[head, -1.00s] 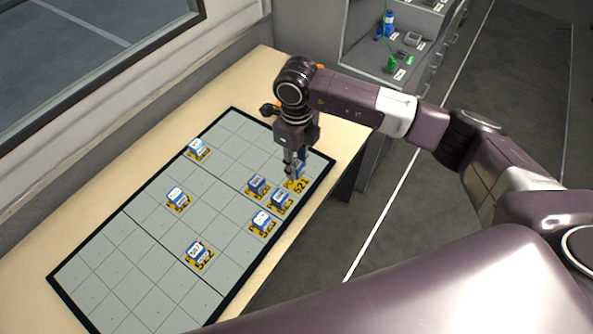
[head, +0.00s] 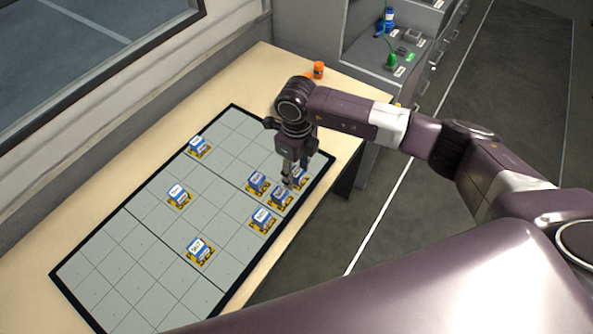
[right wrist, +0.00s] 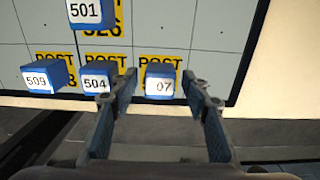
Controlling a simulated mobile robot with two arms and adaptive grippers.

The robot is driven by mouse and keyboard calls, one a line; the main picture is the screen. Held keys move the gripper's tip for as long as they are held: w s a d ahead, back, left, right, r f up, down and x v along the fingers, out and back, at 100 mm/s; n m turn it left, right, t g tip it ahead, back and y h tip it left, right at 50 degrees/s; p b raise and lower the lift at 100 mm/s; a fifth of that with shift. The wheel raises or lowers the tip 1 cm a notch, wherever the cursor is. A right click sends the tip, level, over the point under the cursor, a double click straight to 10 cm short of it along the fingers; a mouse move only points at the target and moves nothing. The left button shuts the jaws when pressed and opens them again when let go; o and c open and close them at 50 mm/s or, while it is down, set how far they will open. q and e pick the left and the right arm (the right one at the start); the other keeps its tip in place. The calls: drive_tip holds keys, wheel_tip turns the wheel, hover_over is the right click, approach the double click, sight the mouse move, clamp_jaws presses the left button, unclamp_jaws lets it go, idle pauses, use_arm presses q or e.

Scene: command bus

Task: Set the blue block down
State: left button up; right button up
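The blue block (head: 301,177) marked "07" stands on a yellow post label at the right edge of the grey grid board (head: 140,240). It also shows in the right wrist view (right wrist: 159,86). My right gripper (head: 291,180) is over the board beside this block, pointing down. In the right wrist view, the fingers of the right gripper (right wrist: 159,80) are spread apart, with the block between them in the picture and a gap on each side. Part of the block's number is not readable. My left gripper is not in view.
Close by stand blue blocks 504 (right wrist: 97,82), 509 (right wrist: 45,78) and 501 (right wrist: 88,12), each on a yellow label. Other blocks stand further left, such as one (head: 199,250) near the front. An orange cylinder (head: 318,69) is at the table's back. Many grid cells are empty.

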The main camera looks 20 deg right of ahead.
sight(296, 172)
drive_tip(key=shift+r, duration=0.25)
drive_tip(key=shift+w+r, duration=0.1)
drive_tip(key=shift+r, duration=0.2)
wheel_tip(296, 172, up, 11)
drive_tip(key=b, duration=0.2)
drive_tip(key=shift+r, duration=0.1)
